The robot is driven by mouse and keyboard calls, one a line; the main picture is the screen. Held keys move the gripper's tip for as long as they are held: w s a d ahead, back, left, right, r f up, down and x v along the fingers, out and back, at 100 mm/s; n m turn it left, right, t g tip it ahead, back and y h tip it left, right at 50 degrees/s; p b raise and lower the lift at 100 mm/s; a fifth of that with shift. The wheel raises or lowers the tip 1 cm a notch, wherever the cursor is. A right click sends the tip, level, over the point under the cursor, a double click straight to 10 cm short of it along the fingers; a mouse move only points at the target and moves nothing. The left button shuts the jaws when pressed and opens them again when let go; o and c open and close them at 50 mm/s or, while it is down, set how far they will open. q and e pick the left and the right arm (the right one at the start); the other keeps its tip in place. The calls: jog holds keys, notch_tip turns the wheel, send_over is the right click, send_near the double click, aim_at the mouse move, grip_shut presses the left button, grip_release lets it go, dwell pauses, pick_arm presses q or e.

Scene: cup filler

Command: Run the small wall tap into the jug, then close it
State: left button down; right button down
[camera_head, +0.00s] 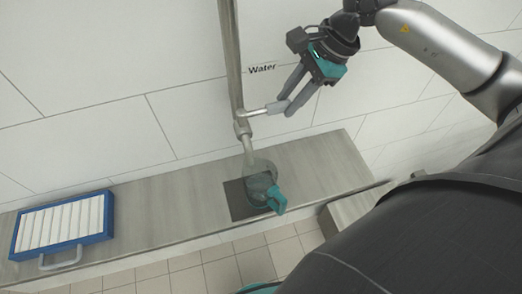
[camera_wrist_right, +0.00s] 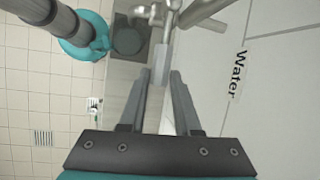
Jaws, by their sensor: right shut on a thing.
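The wall tap (camera_head: 242,128) sits at the foot of a vertical pipe beside the word "Water", and its spout points down at the jug's mouth. A clear jug (camera_head: 262,170) with a teal handle stands upright on a dark square mat (camera_head: 236,199) under the spout. I cannot tell whether water is running or how full the jug is. My right gripper (camera_head: 281,106) is shut on the tap's lever (camera_head: 260,110). In the right wrist view the fingertips (camera_wrist_right: 162,76) close around the lever (camera_wrist_right: 161,62). My left gripper is not in view.
A blue tray with white slats and a grey handle (camera_head: 60,230) lies on the left of the grey counter (camera_head: 165,208). The counter between tray and mat is clear. White wall panels (camera_head: 100,60) stand behind, and the tiled floor lies in front.

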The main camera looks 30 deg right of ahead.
jog(key=shift+w+d+r, duration=0.15)
jog(key=shift+w, duration=0.15)
jog(key=c, duration=1)
grip_release()
jog(key=shift+c, duration=0.2)
jog(key=shift+o, duration=1.4)
jog(key=shift+w, duration=0.2)
jog(key=shift+o, duration=1.2)
jog(key=shift+s, duration=0.1)
jog(key=b+v, duration=0.3)
jog(key=v, duration=1.2)
